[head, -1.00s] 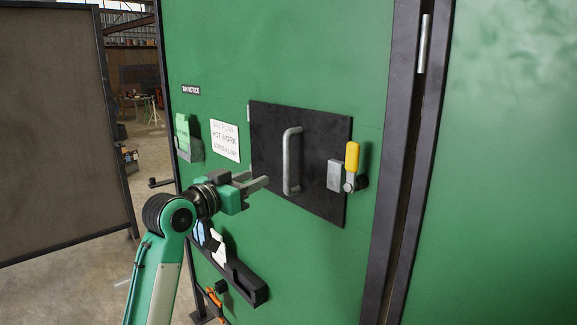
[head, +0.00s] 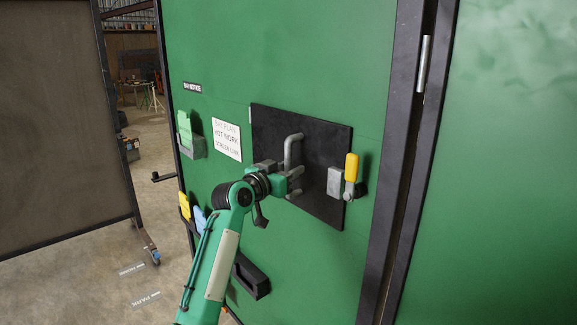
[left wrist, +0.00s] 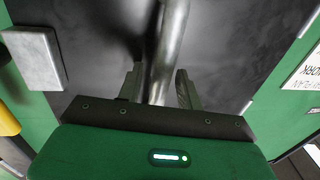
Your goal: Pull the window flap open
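The black window flap (head: 322,150) lies against the green panel (head: 345,60) and looks closed. Its grey vertical bar handle (head: 288,152) shows its upper part in the head view; my gripper covers the lower part. My left gripper (head: 296,182) is at the handle with its fingers apart. In the left wrist view the handle (left wrist: 168,50) runs between the two fingers (left wrist: 162,90), with a gap visible on its left side; contact on the right is unclear. A yellow-gripped lever (head: 351,168) points up beside a grey block (head: 334,182) at the flap's right edge. My right gripper is not in view.
A white hot-work sign (head: 227,139) and a green holder (head: 190,135) are left of the flap. A dark post (head: 404,150) stands on the right. A brown screen (head: 60,120) stands at left over open floor.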

